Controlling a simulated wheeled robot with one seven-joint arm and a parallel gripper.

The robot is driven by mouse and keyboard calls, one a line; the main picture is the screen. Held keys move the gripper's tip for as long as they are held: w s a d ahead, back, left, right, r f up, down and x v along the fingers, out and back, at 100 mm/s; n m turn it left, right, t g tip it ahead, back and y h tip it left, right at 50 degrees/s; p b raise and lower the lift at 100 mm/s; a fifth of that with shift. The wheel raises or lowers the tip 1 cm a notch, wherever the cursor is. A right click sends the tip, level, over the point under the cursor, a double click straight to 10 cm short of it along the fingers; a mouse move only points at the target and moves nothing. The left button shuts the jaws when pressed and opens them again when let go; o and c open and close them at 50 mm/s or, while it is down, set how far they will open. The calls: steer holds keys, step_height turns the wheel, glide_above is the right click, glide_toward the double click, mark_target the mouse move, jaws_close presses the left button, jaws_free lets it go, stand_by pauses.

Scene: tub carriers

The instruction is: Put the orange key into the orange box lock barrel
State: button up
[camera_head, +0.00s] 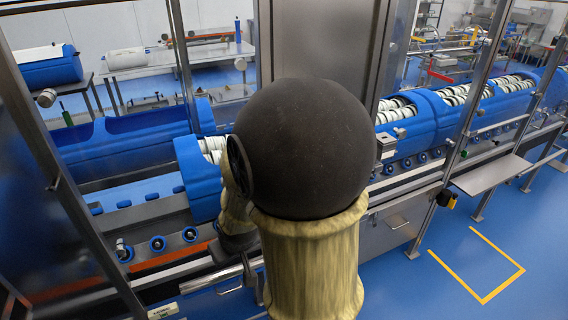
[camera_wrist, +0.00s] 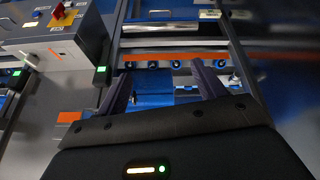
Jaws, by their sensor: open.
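My gripper (camera_wrist: 161,70) is open in the wrist view, its two dark fingers apart with nothing seen between them. Beyond the fingers are the blue machine parts, apart from the tips. I cannot make out an orange key or an orange lock barrel for sure in either view. A red-orange knob on a yellow base (camera_wrist: 58,14) sits on a grey box (camera_wrist: 62,50) at the upper left of the wrist view. In the head view my own arm hides the middle, and my gripper's fingers do not show there.
A conveyor line with blue tub carriers (camera_head: 425,112) runs across the head view behind metal frame posts (camera_head: 474,95). A metal shelf (camera_head: 490,176) sticks out at the right. Blue floor with a yellow marking (camera_head: 484,300) is clear at the lower right.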

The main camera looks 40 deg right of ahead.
steer(key=w+d+r+t+h, duration=0.1)
steer(key=w+d+t, duration=0.15)
steer(key=d, duration=0.55)
steer(key=w+d+r+t, duration=0.15)
steer(key=d+t, duration=0.25)
steer(key=d, duration=0.5)
steer(key=s+d+r+m+t+b, duration=0.1)
steer(key=s+d+r+t, duration=0.3)
steer(key=s+d+t, duration=0.1)
steer(key=shift+d+r+t+h, duration=0.35)
steer(key=shift+d+t, duration=0.3)
steer(key=shift+d, duration=0.55)
steer(key=w+d+p, duration=0.1)
steer(key=w+p, duration=0.3)
steer(key=w, duration=0.8)
steer(key=shift+d+p, duration=0.4)
